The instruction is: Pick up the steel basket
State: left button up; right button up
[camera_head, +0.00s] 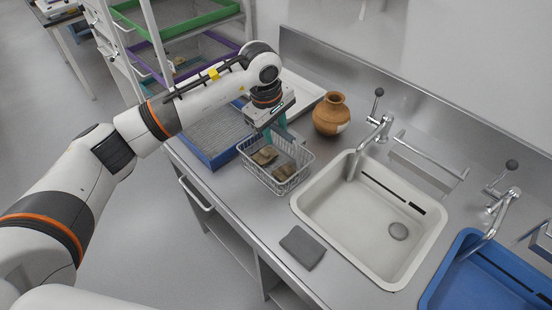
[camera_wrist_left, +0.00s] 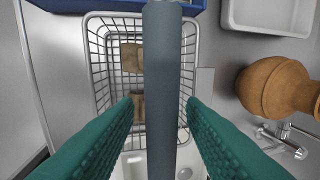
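The steel basket (camera_head: 249,169) is a wire basket standing on the counter left of the white sink, with brown sherds (camera_head: 265,155) inside. It also shows in the left wrist view (camera_wrist_left: 97,72), with brown sherds (camera_wrist_left: 131,57) in it. My left gripper (camera_head: 279,134) is above the basket's far side, pointing down. In the left wrist view its teal fingers (camera_wrist_left: 161,104) are apart. A dark grey bar (camera_wrist_left: 162,75) runs between them, with a gap on each side; I cannot tell whether it belongs to the basket. My right gripper is not in view.
A clay jar (camera_head: 331,115) stands right of the gripper. A blue tray (camera_head: 214,163) lies left of the basket, a white tray (camera_head: 306,89) behind. A grey pad (camera_head: 302,247) lies in front, beside the white sink (camera_head: 320,222). A blue sink (camera_head: 455,280) is at right.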

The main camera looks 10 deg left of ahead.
pick_arm(q)
jog(key=shift+c, duration=0.3)
grip_shut()
